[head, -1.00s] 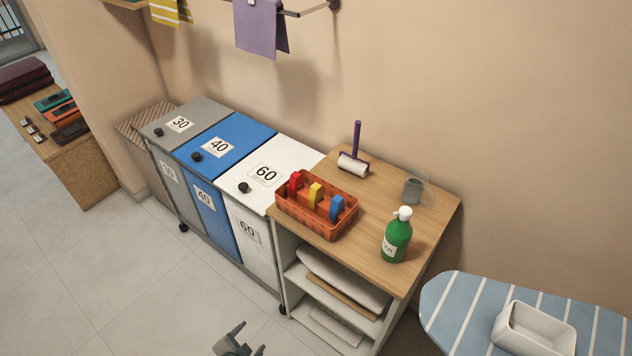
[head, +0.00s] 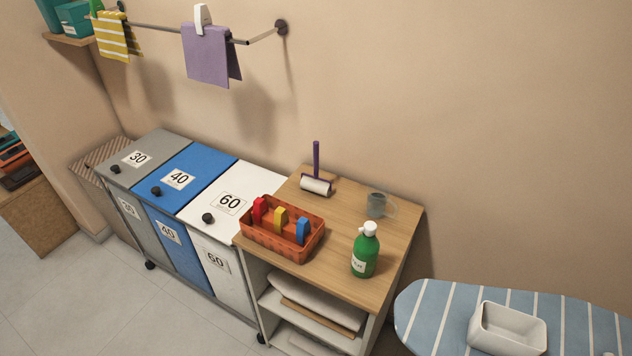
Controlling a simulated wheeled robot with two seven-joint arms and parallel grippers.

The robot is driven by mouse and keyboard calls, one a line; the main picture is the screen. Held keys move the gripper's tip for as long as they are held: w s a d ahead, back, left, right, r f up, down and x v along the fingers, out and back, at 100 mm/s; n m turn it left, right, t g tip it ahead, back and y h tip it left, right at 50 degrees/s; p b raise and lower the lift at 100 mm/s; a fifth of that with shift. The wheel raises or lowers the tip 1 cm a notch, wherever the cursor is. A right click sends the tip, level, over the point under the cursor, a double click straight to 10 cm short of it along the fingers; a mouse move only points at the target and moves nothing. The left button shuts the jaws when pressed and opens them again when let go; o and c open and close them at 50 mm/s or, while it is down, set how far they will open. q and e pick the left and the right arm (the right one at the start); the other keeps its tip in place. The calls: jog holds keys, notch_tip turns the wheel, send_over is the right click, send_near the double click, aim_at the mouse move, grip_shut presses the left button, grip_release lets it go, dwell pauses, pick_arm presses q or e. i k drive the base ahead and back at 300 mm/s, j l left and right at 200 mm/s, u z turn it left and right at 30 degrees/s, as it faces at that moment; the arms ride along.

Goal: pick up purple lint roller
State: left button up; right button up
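The purple lint roller (head: 316,184) is near the back left of the wooden tabletop (head: 345,243), close to the wall. Its white roll lies on the top and its purple handle points up. Nothing touches it. Neither of my grippers shows in the head view now.
An orange basket (head: 282,241) with red, yellow and blue items stands in front of the roller. Numbered bins (head: 213,221) are at left. An ironing board (head: 430,317) holds a white container (head: 508,328).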

aim_at(313, 183)
jog(key=i+j, duration=0.15)
jog(key=j, duration=0.2)
jog(key=i+j, duration=0.2)
jog(key=j, duration=0.2)
jog(key=i+j+z, duration=0.1)
jog(key=j, duration=0.25)
jog(key=i+j, duration=0.2)
jog(key=j, duration=0.2)
